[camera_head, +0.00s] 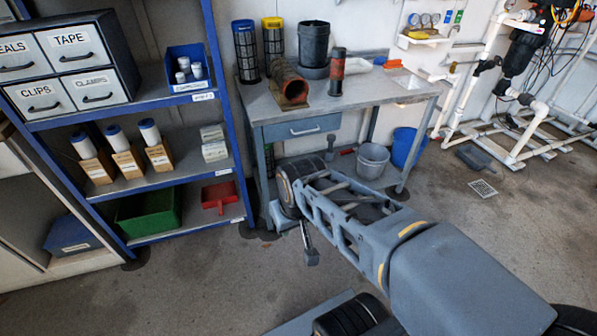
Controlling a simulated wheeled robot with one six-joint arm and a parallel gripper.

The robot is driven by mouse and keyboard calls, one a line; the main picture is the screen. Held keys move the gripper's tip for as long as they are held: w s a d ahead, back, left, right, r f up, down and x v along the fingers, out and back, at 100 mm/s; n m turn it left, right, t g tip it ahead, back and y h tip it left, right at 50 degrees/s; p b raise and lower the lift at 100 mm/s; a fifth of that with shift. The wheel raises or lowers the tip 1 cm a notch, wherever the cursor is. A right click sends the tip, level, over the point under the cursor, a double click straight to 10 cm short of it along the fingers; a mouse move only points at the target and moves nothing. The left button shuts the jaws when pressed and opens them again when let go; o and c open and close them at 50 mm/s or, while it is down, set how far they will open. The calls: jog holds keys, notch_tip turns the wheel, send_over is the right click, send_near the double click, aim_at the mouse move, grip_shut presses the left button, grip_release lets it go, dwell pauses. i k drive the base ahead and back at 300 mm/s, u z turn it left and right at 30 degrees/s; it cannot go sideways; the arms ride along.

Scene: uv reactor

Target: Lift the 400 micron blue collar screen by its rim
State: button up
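The blue collar screen (246,56) is a dark mesh cylinder with a blue rim. It stands upright at the back left of the workbench (330,104). A similar screen with a yellow collar (273,40) stands just right of it. My arm reaches from the lower right to below the bench's front edge. A thin dark part with a small block at its end, perhaps my gripper (309,250), hangs near the floor, well below and apart from the screen. Its fingers cannot be made out. Nothing visible touches the screen.
A dark bucket (314,45) and an upright red-banded cylinder (337,73) stand to the right. A blue shelf unit (147,100) borders the bench on the left. A grey bucket (372,160) sits under it.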

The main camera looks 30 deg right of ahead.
aim_at(244, 30)
jog(key=k, duration=0.3)
jog(key=z, duration=0.75)
jog(key=i, duration=1.1)
jog(key=u, duration=0.5)
